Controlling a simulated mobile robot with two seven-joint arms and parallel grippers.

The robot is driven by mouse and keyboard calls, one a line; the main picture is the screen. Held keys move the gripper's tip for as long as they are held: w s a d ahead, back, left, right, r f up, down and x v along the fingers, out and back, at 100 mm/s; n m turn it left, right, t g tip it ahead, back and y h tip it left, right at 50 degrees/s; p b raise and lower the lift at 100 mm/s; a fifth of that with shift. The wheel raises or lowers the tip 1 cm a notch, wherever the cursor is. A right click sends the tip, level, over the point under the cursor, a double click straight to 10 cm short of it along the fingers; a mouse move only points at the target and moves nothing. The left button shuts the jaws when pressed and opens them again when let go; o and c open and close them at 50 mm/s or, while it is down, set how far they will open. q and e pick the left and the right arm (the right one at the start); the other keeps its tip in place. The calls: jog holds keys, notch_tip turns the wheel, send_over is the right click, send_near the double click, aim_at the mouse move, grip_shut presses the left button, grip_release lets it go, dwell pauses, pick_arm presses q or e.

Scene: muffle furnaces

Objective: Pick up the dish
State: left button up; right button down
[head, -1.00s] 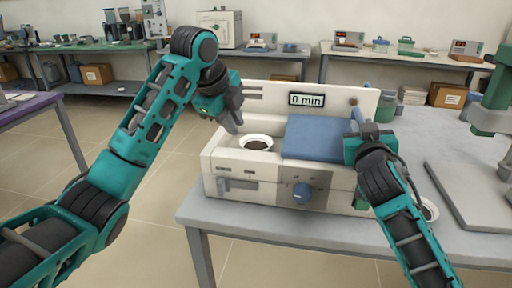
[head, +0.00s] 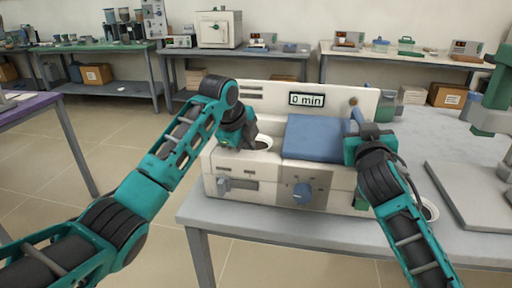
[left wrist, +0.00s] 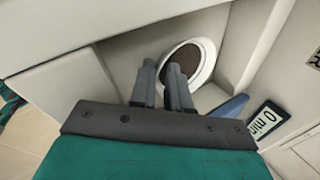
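The dish (head: 264,142) is a round white bowl with a dark inside, sitting in the open bay at the left of the white furnace (head: 235,165). My left gripper (head: 243,140) is over the bay and hides part of the dish. In the left wrist view, the two fingers (left wrist: 160,70) are apart, with the near rim of the dish (left wrist: 205,72) beyond and between their tips. I cannot tell whether they touch it. My right gripper (head: 356,146) is at the blue handle beside the blue panel (head: 313,138); its fingers are hidden.
The furnace display (head: 307,99) reads "0 min", and a knob (head: 302,192) is on its front. A white round item (head: 431,211) is partly behind my right arm. A grey stand base (head: 470,195) is at the right.

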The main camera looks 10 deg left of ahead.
pick_arm(q)
jog(key=shift+c, duration=0.4)
pick_arm(e)
jog(key=shift+d+r, duration=0.1)
jog(key=shift+d, duration=0.05)
pick_arm(q)
grip_shut()
jog(key=shift+r, duration=0.15)
notch_tip(320, 180, up, 21)
jog(key=shift+r, duration=0.15)
dwell(1.0)
